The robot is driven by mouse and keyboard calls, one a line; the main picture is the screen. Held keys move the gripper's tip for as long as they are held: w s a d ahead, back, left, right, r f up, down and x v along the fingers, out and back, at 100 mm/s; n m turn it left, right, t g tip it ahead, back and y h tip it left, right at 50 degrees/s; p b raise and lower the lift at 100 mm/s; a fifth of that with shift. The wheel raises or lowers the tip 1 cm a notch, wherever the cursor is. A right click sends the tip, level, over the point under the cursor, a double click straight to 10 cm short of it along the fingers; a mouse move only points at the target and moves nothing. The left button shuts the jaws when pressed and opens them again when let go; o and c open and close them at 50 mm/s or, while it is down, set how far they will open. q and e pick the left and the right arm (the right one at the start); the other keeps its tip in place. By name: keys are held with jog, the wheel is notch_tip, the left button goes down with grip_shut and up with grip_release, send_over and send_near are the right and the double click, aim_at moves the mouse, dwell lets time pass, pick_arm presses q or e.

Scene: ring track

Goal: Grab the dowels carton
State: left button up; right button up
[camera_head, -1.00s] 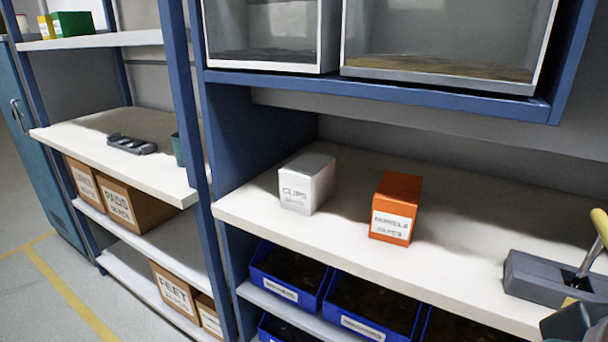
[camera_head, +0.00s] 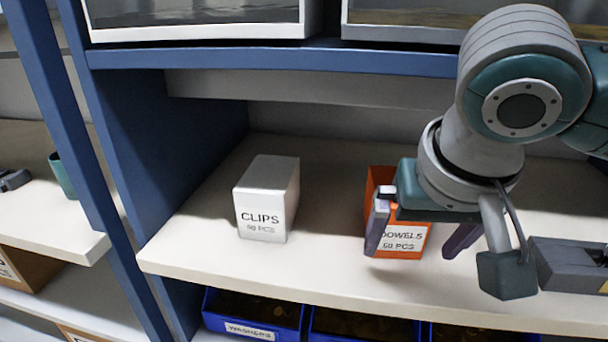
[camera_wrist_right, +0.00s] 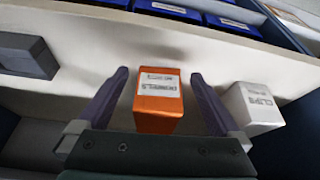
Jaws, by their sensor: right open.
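The orange dowels carton (camera_head: 400,250) stands upright on the white shelf in the head view, partly hidden by my right gripper (camera_head: 418,243). Its white label faces the front. In the right wrist view the dowels carton (camera_wrist_right: 158,105) lies between the two open fingers of my right gripper (camera_wrist_right: 160,88), with a gap on each side. The fingers look apart from the carton. My left gripper is not in view.
A white clips carton (camera_head: 267,200) stands to the left of the dowels carton; it also shows in the wrist view (camera_wrist_right: 253,108). A grey tool (camera_head: 570,264) sits to the right. Blue bins (camera_head: 255,312) are below, and a blue upper shelf edge (camera_head: 280,60) is above.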

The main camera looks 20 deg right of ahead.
aim_at(403, 229)
jog(key=w, duration=0.1)
jog(key=w+d, duration=0.1)
jog(key=shift+w+d, duration=0.15)
jog(key=shift+w, duration=0.25)
jog(key=shift+w+b+x, duration=0.2)
jog(key=shift+b+x, duration=0.25)
jog(key=shift+x, duration=0.7)
jog(key=shift+w+d+f, duration=0.15)
jog(key=shift+f, duration=0.2)
jog(key=c, duration=1.2)
jog(key=shift+c, duration=0.5)
jog(key=shift+r, duration=0.15)
